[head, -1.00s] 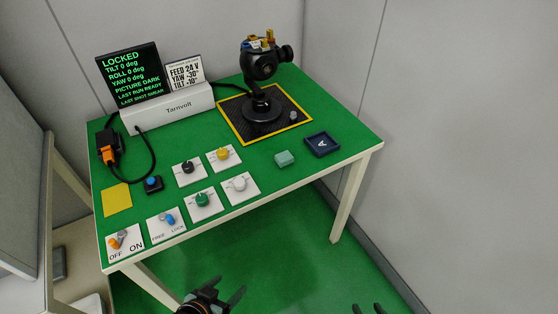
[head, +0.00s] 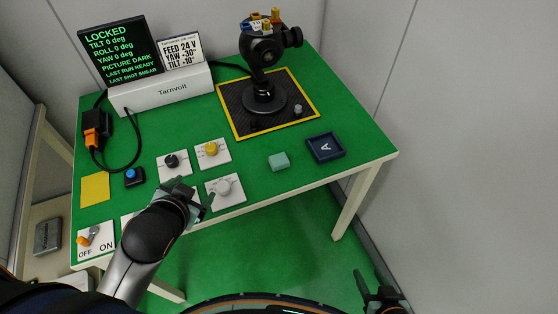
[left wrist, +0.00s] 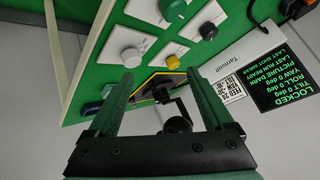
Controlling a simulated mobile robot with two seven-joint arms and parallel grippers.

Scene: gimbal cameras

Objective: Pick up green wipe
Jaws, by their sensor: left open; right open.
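The green wipe (head: 278,161), a small pale teal block, lies on the green table top (head: 350,170) near its front edge, left of the dark blue tray marked A (head: 325,148). My left gripper (head: 198,192) is open and empty over the front row of knob plates, to the left of the wipe and apart from it. My right gripper (head: 374,288) is open and empty, low at the right, off the table.
A black gimbal (head: 262,80) stands on a yellow-edged dark mat (head: 235,112) behind the wipe. Knob plates with white (head: 224,188), yellow (head: 211,149) and black (head: 172,161) knobs lie left of it. The Tarnvolt box (head: 170,92) and screen stand at the back left.

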